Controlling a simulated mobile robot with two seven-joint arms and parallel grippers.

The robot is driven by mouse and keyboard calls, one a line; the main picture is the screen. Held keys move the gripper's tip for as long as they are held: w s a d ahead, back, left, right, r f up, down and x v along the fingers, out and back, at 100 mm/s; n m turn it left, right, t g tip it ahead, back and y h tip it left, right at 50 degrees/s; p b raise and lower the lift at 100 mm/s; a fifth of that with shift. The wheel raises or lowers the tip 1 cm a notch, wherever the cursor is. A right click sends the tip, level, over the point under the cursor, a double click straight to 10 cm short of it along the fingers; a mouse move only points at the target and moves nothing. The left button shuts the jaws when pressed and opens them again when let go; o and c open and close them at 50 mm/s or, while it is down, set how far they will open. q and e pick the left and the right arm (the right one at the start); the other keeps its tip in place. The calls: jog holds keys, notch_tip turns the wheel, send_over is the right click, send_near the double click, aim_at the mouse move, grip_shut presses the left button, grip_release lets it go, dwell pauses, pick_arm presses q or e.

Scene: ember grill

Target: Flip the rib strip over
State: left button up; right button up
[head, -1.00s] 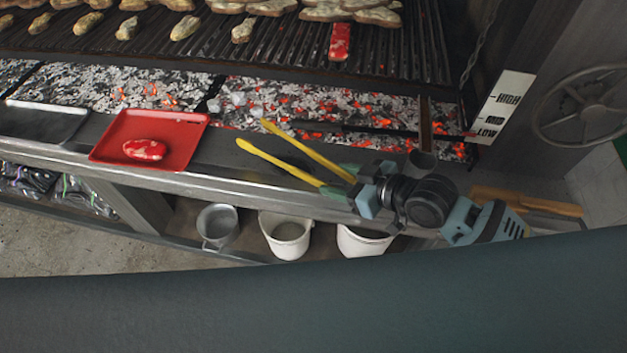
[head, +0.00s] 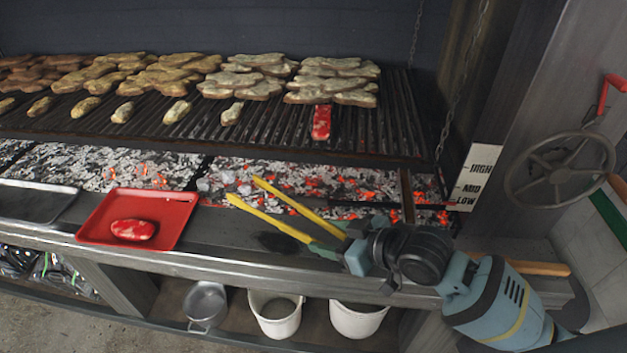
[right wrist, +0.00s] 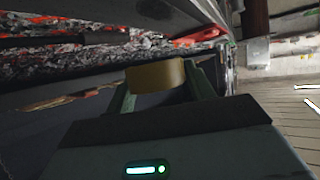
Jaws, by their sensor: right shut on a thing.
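A raw red strip (head: 321,122) lies on the front right part of the grill grate (head: 398,135). A second red piece of meat (head: 133,230) lies on a red tray (head: 185,205) on the front ledge. I cannot tell for certain which is the rib strip. My right gripper (head: 328,245) is shut on yellow tongs (head: 268,216). The tongs' two arms are spread and point left, over the ledge and the coals, apart from both red pieces. In the right wrist view the tongs' yellow end (right wrist: 155,75) sits between my fingers. My left gripper is out of view.
Several browned pieces (head: 235,82) cover the back of the grate. Glowing coals (head: 330,184) lie below it. A grey tray (head: 35,203) is left of the red one. White buckets (head: 275,315) stand under the ledge; a handwheel (head: 560,170) is at right.

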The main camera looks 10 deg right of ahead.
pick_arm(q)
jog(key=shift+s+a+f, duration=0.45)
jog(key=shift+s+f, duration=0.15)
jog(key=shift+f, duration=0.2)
pick_arm(e)
jog(key=w+d+r+m+t+h, duration=0.2)
jog(key=d+r+m+h, duration=0.4)
jog(key=d+m+h, duration=0.3)
jog(key=d+t, duration=0.1)
jog(key=d, duration=0.1)
jog(key=shift+d+t, duration=0.35)
jog(key=shift+t, duration=0.05)
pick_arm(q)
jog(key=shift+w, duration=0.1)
